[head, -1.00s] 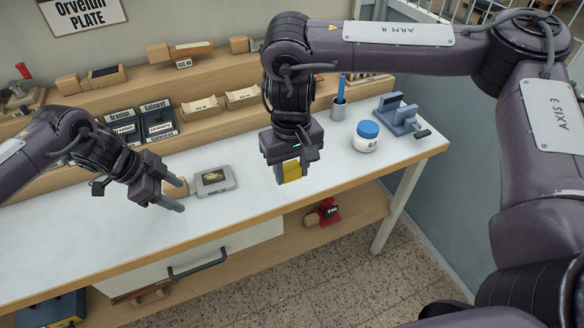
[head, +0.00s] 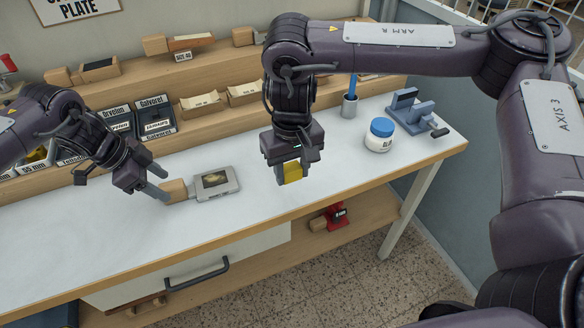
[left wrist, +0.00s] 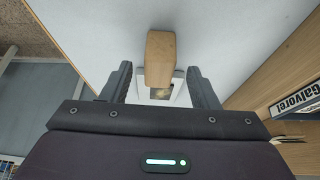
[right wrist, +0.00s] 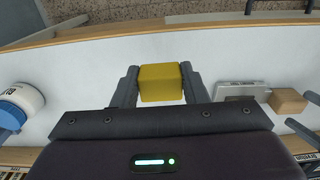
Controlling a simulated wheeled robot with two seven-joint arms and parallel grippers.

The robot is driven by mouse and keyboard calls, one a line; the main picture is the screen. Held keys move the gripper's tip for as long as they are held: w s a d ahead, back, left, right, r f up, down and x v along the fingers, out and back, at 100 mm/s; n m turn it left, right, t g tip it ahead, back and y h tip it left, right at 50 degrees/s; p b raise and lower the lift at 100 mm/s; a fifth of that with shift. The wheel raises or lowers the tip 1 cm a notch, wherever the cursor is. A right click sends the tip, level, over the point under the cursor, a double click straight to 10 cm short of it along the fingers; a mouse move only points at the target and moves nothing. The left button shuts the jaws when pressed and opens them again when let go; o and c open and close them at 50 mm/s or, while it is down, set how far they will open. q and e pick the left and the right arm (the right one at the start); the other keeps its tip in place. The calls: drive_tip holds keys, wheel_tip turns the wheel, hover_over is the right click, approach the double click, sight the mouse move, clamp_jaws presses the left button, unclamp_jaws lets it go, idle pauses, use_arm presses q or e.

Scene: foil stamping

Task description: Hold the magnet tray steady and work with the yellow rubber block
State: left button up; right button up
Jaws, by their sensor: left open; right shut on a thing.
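The magnet tray (head: 216,184) is a flat light grey box with a dark picture-like inset and a wooden handle (head: 174,190) at its left end. It lies on the white worktop. My left gripper (head: 161,182) is open at the handle's left end. In the left wrist view the handle (left wrist: 160,60) lies between the spread fingers, with gaps on both sides. My right gripper (head: 290,170) is shut on the yellow rubber block (head: 291,174), right of the tray and seemingly above the worktop. The block (right wrist: 160,84) sits between both fingers in the right wrist view.
A blue-lidded jar (head: 379,136), a grey cup with a blue stick (head: 349,106) and a blue-grey stand (head: 411,110) stand at the right. Wooden shelves with labelled cases (head: 153,116) run along the back. The worktop is clear in front of the tray.

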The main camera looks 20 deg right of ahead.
sight(166, 187)
use_arm(q)
drive_tip(key=shift+b+x, duration=0.5)
drive_tip(key=shift+x, duration=1.3)
drive_tip(key=c, duration=1)
